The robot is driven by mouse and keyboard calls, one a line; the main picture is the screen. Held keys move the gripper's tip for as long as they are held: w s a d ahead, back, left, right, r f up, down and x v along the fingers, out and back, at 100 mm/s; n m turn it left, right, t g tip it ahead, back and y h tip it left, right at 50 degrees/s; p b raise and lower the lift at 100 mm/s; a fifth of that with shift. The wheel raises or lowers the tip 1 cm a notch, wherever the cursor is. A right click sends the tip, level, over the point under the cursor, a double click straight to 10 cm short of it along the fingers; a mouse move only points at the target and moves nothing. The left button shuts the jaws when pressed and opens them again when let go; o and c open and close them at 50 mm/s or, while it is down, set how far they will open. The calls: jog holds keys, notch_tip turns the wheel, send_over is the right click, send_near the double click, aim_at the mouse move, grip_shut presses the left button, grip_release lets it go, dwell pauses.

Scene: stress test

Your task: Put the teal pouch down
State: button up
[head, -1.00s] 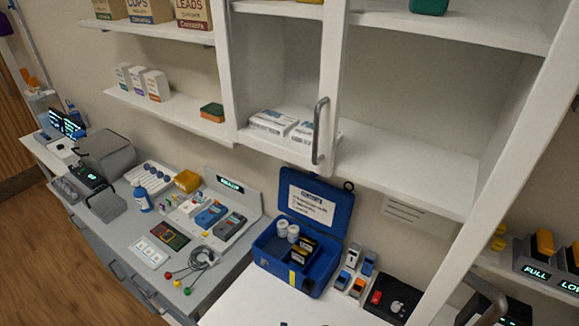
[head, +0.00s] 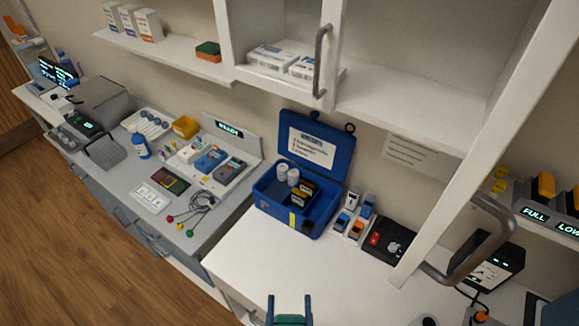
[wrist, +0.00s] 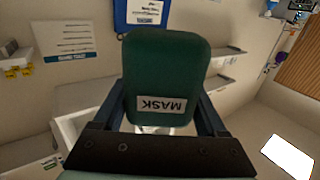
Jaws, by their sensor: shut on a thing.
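The teal pouch (wrist: 166,68), dark green-teal with a white MASK label, fills the middle of the wrist view. My gripper (wrist: 160,112) is shut on it, with one dark finger along each side. In the head view my gripper (head: 289,305) shows at the bottom edge, in front of the white counter (head: 245,262). A teal strip of the pouch (head: 290,320) shows between the fingers there; the rest is cut off by the frame. I cannot see the pouch touching any surface.
An open blue box (head: 322,216) with jars and dark packs stands at the counter's back. Small devices and a black panel (head: 388,243) stand to its right. A cabinet door handle (head: 470,255) juts out at right. The counter's front middle is clear.

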notch_tip(320, 180, down, 16)
jog(key=b, duration=1.4)
jog(key=shift+r, duration=0.25)
